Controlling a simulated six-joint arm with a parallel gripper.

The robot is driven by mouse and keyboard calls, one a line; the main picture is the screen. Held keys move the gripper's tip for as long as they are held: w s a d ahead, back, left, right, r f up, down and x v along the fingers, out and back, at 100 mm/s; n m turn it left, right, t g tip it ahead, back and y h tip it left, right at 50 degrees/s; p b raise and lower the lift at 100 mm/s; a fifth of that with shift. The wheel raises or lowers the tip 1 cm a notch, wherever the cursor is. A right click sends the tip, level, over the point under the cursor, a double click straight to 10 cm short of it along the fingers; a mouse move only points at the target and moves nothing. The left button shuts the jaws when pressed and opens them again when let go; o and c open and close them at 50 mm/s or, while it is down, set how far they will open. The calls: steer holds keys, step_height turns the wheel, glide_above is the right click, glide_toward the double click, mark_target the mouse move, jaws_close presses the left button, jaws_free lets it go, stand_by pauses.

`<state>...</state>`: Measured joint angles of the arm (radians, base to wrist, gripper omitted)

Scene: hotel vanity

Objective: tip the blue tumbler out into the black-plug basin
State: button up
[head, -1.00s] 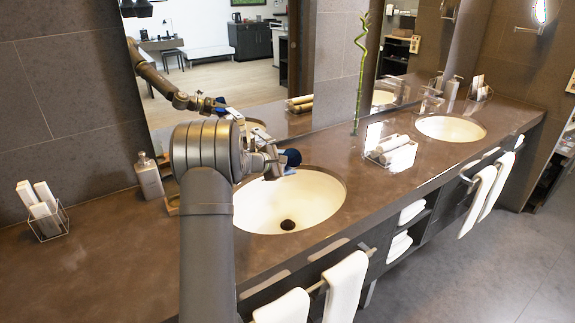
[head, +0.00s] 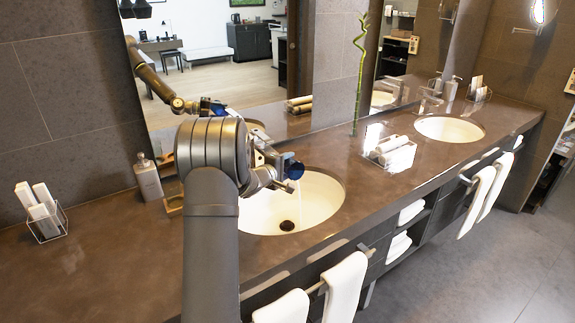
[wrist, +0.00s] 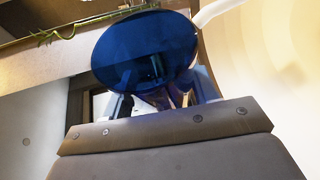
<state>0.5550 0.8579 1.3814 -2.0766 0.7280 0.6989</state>
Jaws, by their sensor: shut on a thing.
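The blue tumbler (head: 291,168) is held tilted on its side over the near basin (head: 328,190). A dark plug (head: 287,225) shows at the bottom of this cream basin. My gripper (head: 274,170) is shut on the tumbler, above the basin's back left part. In the wrist view the tumbler (wrist: 145,50) shows as a dark blue oval, and a pale stream (wrist: 212,12) leaves its rim at the right. A faint pale streak also falls below the tumbler in the head view. My arm hides the basin's left edge.
A soap bottle (head: 148,179) and a wire holder with white items (head: 42,212) stand at left. A holder with rolled towels (head: 390,152) stands right of the basin. A second basin (head: 449,129) is farther right. White towels (head: 345,290) hang in front.

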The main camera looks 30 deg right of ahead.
steer(key=f+m+t+h, duration=0.1)
steer(key=m, duration=0.1)
steer(key=shift+f+m, duration=0.1)
steer(key=shift+m, duration=0.2)
steer(key=shift+w+f+m+t+h, duration=0.1)
steer(key=shift+f+m+t+h, duration=0.25)
steer(key=shift+m, duration=0.65)
steer(key=shift+r, duration=0.1)
stand_by(1.6)
steer(key=shift+r+n, duration=0.45)
steer(key=shift+n, duration=0.65)
steer(key=r+n+g+y, duration=0.1)
steer(key=n, duration=0.1)
steer(key=n+g+y, duration=0.1)
steer(key=n, duration=0.1)
steer(key=shift+r+g, duration=0.35)
steer(key=n+g, duration=0.1)
steer(key=n, duration=0.1)
steer(key=w+f+n+g+y, duration=0.1)
steer(key=n+g, duration=0.1)
steer(key=shift+w+n, duration=0.15)
steer(key=shift+n, duration=0.15)
steer(key=shift+f+n+g, duration=0.1)
steer(key=shift+n+g, duration=0.2)
steer(key=s+n+g, duration=0.2)
steer(key=n, duration=0.1)
steer(key=s+n+g, duration=0.1)
steer(key=s, duration=0.1)
steer(key=shift+r+g, duration=0.3)
steer(key=shift+r, duration=0.05)
